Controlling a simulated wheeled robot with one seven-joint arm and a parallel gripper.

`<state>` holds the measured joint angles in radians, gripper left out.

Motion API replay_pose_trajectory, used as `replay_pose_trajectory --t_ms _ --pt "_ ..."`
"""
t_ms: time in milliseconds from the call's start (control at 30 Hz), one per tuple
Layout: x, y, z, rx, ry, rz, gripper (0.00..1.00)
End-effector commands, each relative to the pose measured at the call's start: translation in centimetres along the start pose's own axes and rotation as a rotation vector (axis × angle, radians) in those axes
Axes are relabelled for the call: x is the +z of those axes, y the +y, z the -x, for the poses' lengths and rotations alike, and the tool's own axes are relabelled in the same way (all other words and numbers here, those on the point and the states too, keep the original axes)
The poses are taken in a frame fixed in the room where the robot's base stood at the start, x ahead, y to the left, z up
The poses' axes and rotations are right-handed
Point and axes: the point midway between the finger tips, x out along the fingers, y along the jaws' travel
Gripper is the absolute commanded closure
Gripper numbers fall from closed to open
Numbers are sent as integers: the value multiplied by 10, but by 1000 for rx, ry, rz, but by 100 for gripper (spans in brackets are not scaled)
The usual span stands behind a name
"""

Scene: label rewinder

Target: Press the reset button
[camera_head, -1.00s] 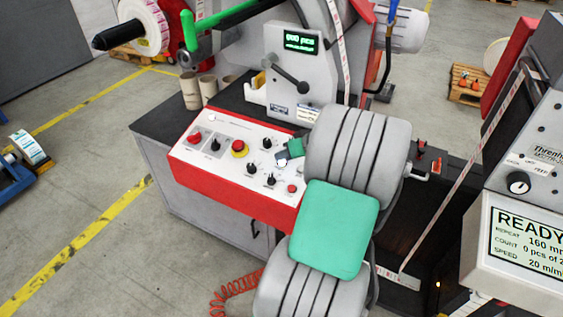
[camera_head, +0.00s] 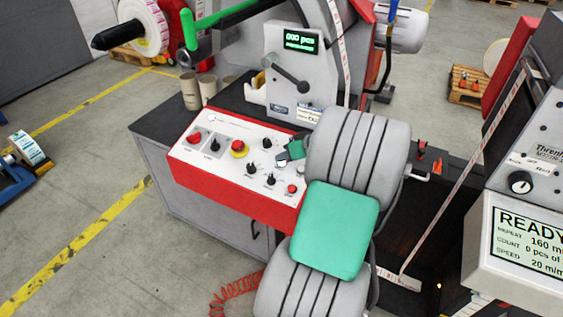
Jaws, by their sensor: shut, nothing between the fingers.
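The red-edged control panel (camera_head: 228,165) carries several buttons and knobs. A red button (camera_head: 194,138) is at its left, a red-on-yellow mushroom button (camera_head: 239,149) near the middle and a small red button (camera_head: 292,188) at the lower right. Black knobs (camera_head: 251,168) stand between them. The labels are too small to read, so I cannot tell which is the reset button. My gripper (camera_head: 285,157) shows only as a small dark and teal end over the panel's upper right, shut and empty. My grey arm hides the panel's right end. Contact with the panel cannot be told.
A lever (camera_head: 290,75) and a green display reading 000 pcs (camera_head: 301,41) stand behind the panel. Cardboard cores (camera_head: 198,90) stand at the back left. A screen reading READY (camera_head: 527,240) is at the right. Open floor lies to the left.

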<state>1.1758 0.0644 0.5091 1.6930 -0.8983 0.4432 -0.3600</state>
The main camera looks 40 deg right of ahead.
Motion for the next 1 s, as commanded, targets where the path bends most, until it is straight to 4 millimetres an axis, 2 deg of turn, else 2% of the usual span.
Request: replay_pose_trajectory --t_ms 433,733,1000 --pt "2 1 -2 0 -1 -1 100" --pt "-7 -7 10 0 -1 0 100" --pt "-7 -8 10 0 -1 0 100"
